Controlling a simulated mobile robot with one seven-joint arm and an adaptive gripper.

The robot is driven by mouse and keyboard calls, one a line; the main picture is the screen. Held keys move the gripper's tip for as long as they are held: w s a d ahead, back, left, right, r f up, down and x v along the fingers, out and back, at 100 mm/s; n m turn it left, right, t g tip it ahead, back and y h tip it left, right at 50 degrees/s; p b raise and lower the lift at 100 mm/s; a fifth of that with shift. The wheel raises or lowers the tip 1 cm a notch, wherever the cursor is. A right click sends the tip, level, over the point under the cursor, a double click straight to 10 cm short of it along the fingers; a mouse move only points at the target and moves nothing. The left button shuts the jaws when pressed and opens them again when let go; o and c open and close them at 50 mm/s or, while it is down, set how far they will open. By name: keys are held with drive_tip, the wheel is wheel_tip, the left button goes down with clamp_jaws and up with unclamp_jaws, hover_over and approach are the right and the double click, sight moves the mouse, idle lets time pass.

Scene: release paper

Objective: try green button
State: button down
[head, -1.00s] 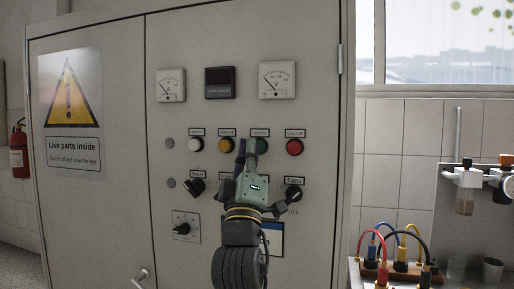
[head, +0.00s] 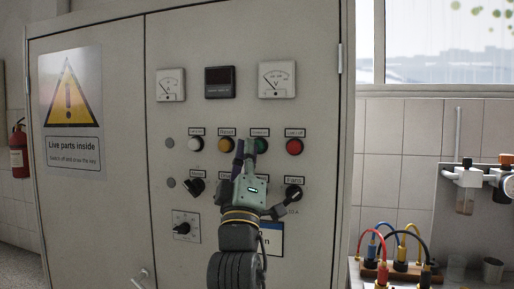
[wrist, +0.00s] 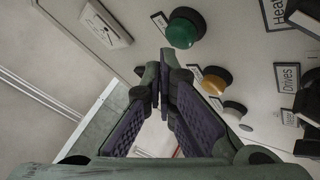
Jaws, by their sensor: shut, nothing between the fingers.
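The green button (head: 261,146) is on the cabinet door, third in a row of buttons, partly hidden behind my fingers in the head view. In the wrist view the green button (wrist: 185,27) shows as a dark green domed cap on a black collar. My gripper (head: 245,147) points at the panel just left of the green button. In the wrist view my gripper (wrist: 165,62) has its fingertips together, with nothing held, right beside the cap. A narrow gap shows between them in the picture; I cannot tell the distance in depth.
A white button (head: 196,145), a yellow button (head: 227,145) and a red button (head: 294,146) share the row. Black rotary switches (head: 293,193) sit below. Meters (head: 277,80) sit above. A bench with cables (head: 398,266) stands at right.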

drive_tip(key=shift+s, duration=0.1)
drive_tip(key=s, duration=0.1)
drive_tip(key=s+a, duration=0.1)
drive_tip(key=s, duration=0.2)
drive_tip(key=shift+s+a, duration=0.3)
idle(0.5)
